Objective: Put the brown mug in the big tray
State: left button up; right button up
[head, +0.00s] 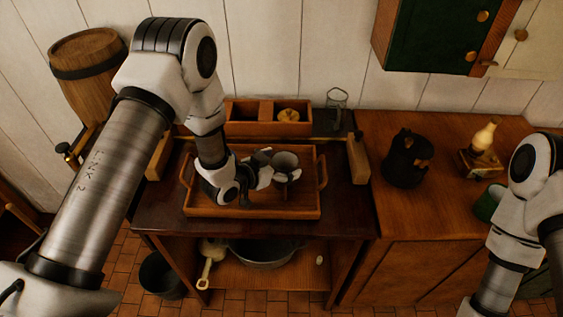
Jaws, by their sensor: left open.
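The big tray (250,212) is a wooden tray with a handle at each end, lying on the dark table top. My left gripper (268,179) is open, low over the middle of the tray. A grey-looking mug (286,160) is right at its fingertips, inside the tray outline; I cannot tell whether they touch. A second, darker cup-like thing (262,156) shows just behind, partly covered by the gripper. Neither looks clearly brown in this light, so I cannot tell which is the brown mug. My right arm is at the right edge; its gripper is out of view.
A black kettle (407,158) and a lamp (484,140) stand on the right counter (450,210). A metal basin (262,253) is on the lower shelf.

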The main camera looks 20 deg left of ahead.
pick_arm(q)
jog(key=shift+r, duration=0.3)
jog(key=shift+s+a, duration=0.2)
jog(key=shift+s, duration=0.1)
jog(key=b+v, duration=0.2)
jog(key=v, duration=0.9)
jog(key=shift+s+r, duration=0.1)
jog(key=shift+r, duration=0.05)
